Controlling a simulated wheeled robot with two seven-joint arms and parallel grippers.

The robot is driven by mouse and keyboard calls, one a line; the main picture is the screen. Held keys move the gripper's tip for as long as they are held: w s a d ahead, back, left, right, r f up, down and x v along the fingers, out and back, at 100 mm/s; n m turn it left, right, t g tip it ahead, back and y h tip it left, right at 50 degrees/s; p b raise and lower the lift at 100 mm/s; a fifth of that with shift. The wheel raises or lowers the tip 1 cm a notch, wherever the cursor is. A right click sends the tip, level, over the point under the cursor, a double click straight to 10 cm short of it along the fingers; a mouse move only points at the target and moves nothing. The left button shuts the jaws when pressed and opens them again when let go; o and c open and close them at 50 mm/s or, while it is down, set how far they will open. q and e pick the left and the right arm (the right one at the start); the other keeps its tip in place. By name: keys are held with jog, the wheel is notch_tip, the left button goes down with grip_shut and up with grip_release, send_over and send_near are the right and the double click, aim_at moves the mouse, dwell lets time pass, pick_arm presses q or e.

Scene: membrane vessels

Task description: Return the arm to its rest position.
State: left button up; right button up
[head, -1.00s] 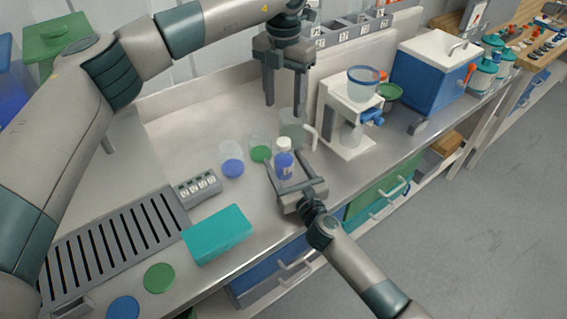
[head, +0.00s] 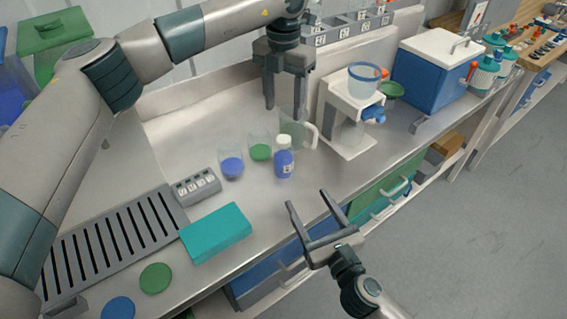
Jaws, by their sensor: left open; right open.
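My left gripper (head: 284,98) is open and empty, fingers pointing down, above the back of the counter near the clear jug (head: 297,128). My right gripper (head: 307,201) is open and empty. It hangs past the counter's front edge, in front of the drawers, with its fingers pointing up toward the counter. A small bottle with a white cap and blue contents (head: 284,160) stands upright on the counter, apart from both grippers. A clear vessel with blue contents (head: 231,168) and one with green contents (head: 260,151) stand beside it.
A white stand with a blue-rimmed vessel (head: 363,74) and a blue box with white lid (head: 432,72) stand to the right. A teal block (head: 216,233), a grey labelled holder (head: 196,187) and a slotted rack (head: 112,245) occupy the left front. A green drawer (head: 372,199) lies below the counter.

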jog(key=shift+s+d, duration=0.15)
jog(key=shift+s, duration=0.15)
dwell(0.4)
